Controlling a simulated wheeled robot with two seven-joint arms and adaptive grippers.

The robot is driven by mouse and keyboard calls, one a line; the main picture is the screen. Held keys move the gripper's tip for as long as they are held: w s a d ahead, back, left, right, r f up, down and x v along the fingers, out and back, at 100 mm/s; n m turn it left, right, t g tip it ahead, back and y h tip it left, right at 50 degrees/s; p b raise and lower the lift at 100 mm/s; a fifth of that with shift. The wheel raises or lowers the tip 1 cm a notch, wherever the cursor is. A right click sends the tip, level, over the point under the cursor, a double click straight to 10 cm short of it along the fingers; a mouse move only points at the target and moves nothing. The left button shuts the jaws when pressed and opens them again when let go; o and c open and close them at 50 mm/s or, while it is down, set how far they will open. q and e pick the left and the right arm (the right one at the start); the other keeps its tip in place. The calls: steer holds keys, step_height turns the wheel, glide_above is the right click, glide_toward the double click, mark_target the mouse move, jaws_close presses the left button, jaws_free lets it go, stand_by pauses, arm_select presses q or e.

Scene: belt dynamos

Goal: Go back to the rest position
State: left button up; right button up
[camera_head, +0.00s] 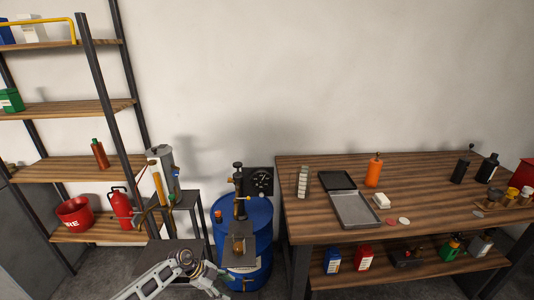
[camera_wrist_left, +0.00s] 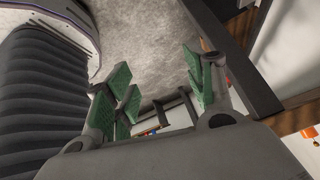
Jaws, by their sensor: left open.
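My left gripper (camera_wrist_left: 158,82) shows in the left wrist view with its green-padded fingers spread apart and nothing between them. In the head view my left arm (camera_head: 155,280) comes in low at the bottom edge, in front of the blue barrel; the fingers are not clear there. My right gripper is in neither view.
A blue barrel (camera_head: 258,222) with a pump-like device (camera_head: 239,195) stands at centre. A wooden table (camera_head: 440,218) at right holds an open grey case (camera_head: 354,210) and an orange bottle (camera_head: 374,170). Shelves (camera_head: 75,168) stand at left, with a red extinguisher (camera_head: 121,209).

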arm_select(q)
step_height(320, 180, down, 8)
steer(key=s+d+n+t+h, duration=0.2)
steer(key=n+t+h, duration=0.1)
steer(key=n+t, duration=0.35)
steer(key=s+a+f+n+t+y, duration=0.1)
steer(key=s+a+f+n+y, duration=0.25)
steer(key=s+f, duration=0.35)
steer(key=s+a+f+n+t+y, duration=0.1)
steer(key=s+a+f+n+y, duration=0.3)
steer(key=f, duration=0.5)
steer(key=s+a+f+n+g+y, duration=0.1)
steer(key=s+f, duration=0.3)
steer(key=s, duration=0.8)
steer(key=s+a+f+n+g+y, duration=0.1)
steer(key=s+f+g, duration=0.3)
steer(key=s, duration=0.8)
steer(key=s+a+f+n+g+y, duration=0.1)
steer(key=s+f, duration=0.4)
steer(key=s, duration=0.8)
steer(key=shift+a+n+g, duration=0.4)
steer(key=shift+a+g, duration=0.25)
steer(key=shift+g, duration=0.4)
